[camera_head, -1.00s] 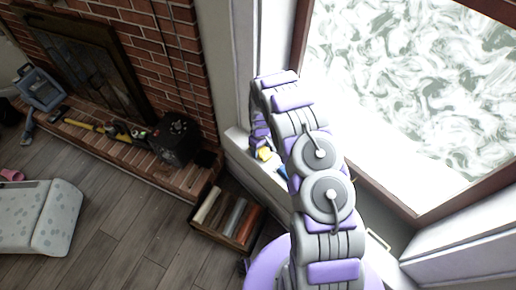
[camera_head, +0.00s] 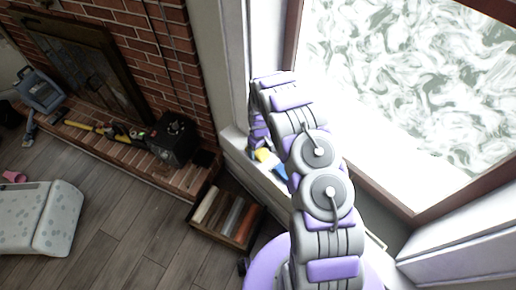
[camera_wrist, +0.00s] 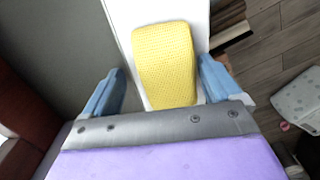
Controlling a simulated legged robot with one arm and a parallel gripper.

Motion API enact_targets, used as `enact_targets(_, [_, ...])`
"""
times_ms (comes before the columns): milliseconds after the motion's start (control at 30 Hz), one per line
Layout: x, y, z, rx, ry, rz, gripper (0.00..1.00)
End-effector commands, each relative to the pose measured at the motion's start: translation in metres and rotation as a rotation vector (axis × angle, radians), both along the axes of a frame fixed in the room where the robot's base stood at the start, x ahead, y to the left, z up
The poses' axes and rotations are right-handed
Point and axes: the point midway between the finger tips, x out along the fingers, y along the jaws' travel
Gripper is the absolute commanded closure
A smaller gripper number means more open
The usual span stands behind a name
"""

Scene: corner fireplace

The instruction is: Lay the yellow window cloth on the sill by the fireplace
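The yellow window cloth (camera_wrist: 166,62), with a waffle-like texture, lies on the white sill (camera_wrist: 121,14) in the wrist view. It also shows as a small yellow patch (camera_head: 264,155) beside my arm in the head view. My gripper (camera_wrist: 161,68) is open, with one blue finger on each side of the cloth and a gap at both sides. I cannot tell how high the fingers are above the sill. My arm hides most of the gripper and part of the sill in the head view.
A bright window (camera_head: 415,80) is at the right. A wooden crate with rolls (camera_head: 226,218) stands on the floor below the sill. A black box (camera_head: 173,138) and tools lie on the brick hearth (camera_head: 80,140). A spotted white ottoman (camera_head: 38,218) is at the left.

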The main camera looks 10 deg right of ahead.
Motion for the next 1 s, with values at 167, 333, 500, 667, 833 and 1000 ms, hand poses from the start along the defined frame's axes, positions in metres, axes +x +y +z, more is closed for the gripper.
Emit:
enact_targets(167, [0.0, 0.004, 0.0, -0.006, 0.0, 0.002, 0.04])
enact_targets(333, [0.0, 0.004, 0.003, -0.005, -0.001, 0.002, 0.04])
enact_targets(500, [0.001, 0.001, 0.024, -0.002, -0.001, 0.001, 0.04])
enact_targets(667, [0.002, -0.002, 0.059, 0.002, -0.002, 0.001, 0.04])
enact_targets(833, [0.003, -0.001, 0.097, 0.0, -0.005, 0.001, 0.04])
enact_targets(1000, [0.003, 0.0, 0.132, -0.002, -0.001, 0.001, 0.04])
